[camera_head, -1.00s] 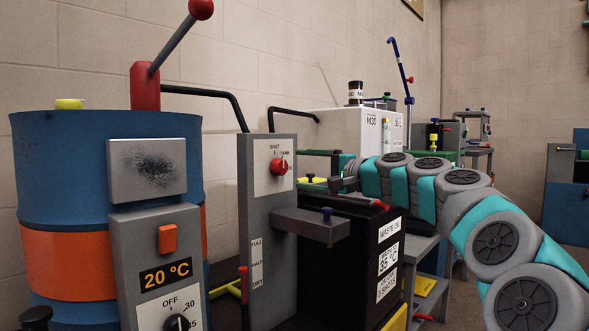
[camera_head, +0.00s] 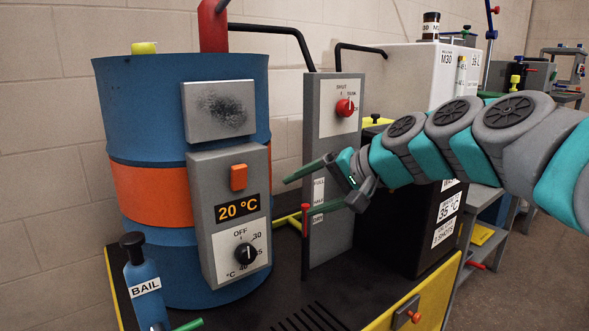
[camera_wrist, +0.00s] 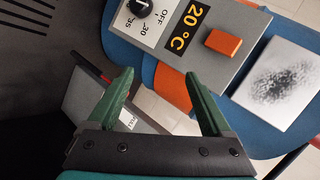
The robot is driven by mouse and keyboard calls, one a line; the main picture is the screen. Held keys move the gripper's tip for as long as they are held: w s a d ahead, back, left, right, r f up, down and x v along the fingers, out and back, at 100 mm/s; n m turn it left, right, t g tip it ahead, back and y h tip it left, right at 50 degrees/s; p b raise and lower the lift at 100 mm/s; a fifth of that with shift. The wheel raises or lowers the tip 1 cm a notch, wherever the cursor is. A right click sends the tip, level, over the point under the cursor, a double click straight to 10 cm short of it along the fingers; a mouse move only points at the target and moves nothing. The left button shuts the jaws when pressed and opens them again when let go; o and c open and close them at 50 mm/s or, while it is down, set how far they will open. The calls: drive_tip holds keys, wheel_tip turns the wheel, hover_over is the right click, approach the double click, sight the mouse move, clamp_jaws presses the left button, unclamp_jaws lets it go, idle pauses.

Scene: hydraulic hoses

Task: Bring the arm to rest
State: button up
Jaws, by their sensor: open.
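My gripper (camera_head: 300,196) has two green fingers spread apart with nothing between them. In the head view it points left, in front of the grey post with the red knob (camera_head: 345,108) and to the right of the blue drum (camera_head: 130,118). My grey and teal arm stretches in from the right, in front of the black box (camera_head: 412,245). In the wrist view the open fingers (camera_wrist: 159,76) point toward the drum's orange band (camera_wrist: 172,90) and the control box (camera_wrist: 232,22), apart from both.
The control box (camera_head: 205,225) on the drum shows 20 °C and has a black dial (camera_head: 245,253). A blue BAIL bottle (camera_head: 145,285) stands at front left. A white M30 tank (camera_head: 400,75) stands behind my arm. Floor (camera_head: 530,260) shows at the right.

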drive_tip(key=s+f+n+g+h+p, duration=0.2)
drive_tip(key=s+f+g+h, duration=0.1)
drive_tip(key=s+f, duration=0.55)
drive_tip(key=s+d+f+g+h+p, duration=0.1)
drive_tip(key=s+d+f, duration=0.3)
drive_tip(key=s, duration=0.4)
drive_tip(key=s+d+f+n+g+h+p, duration=0.1)
drive_tip(key=s+d+f+g+h, duration=0.1)
drive_tip(key=s, duration=0.7)
drive_tip(key=s+d+f+n+g+h+p, duration=0.1)
drive_tip(key=s+d+f+g+h+p, duration=0.1)
drive_tip(key=s+d+f, duration=0.3)
drive_tip(key=s+h, duration=0.1)
drive_tip(key=s, duration=0.2)
drive_tip(key=shift+s+d+f+g, duration=0.3)
drive_tip(key=shift+f, duration=0.05)
drive_tip(key=shift+a, duration=0.1)
